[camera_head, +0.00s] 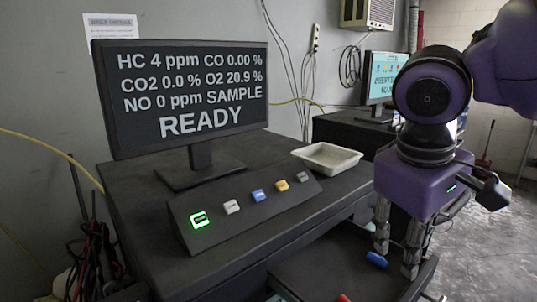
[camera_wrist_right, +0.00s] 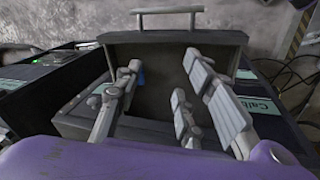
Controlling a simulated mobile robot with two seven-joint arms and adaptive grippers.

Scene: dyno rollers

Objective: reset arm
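My right arm reaches in from the upper right of the head view. Its purple gripper (camera_head: 396,256) points down over the dark open drawer (camera_head: 325,265) at the front of the cart. The fingers are apart, and I see nothing held between them. In the right wrist view the spread fingers (camera_wrist_right: 165,95) also show, with the drawer's front and its handle (camera_wrist_right: 167,11) beyond them. A small blue item (camera_head: 376,259) lies in the drawer just left of the fingertips. My left gripper is in neither view.
A monitor (camera_head: 190,90) reading READY stands on the dark cart. In front is a sloped button panel (camera_head: 245,208) with a green-lit button (camera_head: 199,220). A white tray (camera_head: 327,157) sits behind. A red item (camera_head: 343,298) lies at the bottom edge. Open floor (camera_head: 490,245) lies at right.

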